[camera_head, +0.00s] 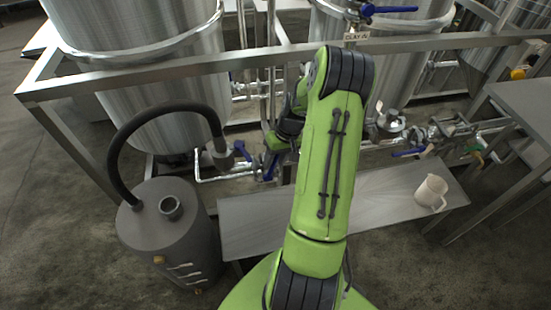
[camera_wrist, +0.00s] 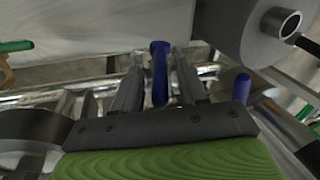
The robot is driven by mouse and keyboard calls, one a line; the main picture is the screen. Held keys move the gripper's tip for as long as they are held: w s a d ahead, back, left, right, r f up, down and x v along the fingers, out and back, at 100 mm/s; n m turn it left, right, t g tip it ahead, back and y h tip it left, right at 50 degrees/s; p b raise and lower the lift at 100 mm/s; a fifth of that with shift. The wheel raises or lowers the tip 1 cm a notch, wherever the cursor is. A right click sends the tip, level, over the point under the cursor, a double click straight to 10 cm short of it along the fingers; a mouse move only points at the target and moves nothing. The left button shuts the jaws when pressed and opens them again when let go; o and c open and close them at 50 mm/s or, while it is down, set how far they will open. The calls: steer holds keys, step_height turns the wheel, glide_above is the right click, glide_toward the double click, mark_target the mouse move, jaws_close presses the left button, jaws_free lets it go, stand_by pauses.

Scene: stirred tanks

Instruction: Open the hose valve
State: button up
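A black hose (camera_head: 125,140) arches from a grey drum to a pipe fitting under the left tank. A blue valve handle (camera_head: 241,150) sits beside the hose's end, and a second blue handle (camera_head: 270,167) is just right of it, below my gripper (camera_head: 278,140). My arm partly hides this area. In the wrist view, an upright blue handle (camera_wrist: 159,72) stands between the two fingers of my gripper (camera_wrist: 158,80), with narrow gaps on both sides. Another blue handle (camera_wrist: 242,86) is to the right. I cannot tell which of the two head-view handles is between the fingers.
The grey drum (camera_head: 165,240) stands at left. A steel frame bar (camera_head: 190,68) crosses in front of the tanks, above the pipes. A steel table (camera_head: 525,105) is at right.

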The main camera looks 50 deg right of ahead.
steer(key=p+v, duration=0.4)
steer(key=v, duration=1.1)
steer(key=shift+r, duration=0.35)
steer(key=shift+c, duration=0.3)
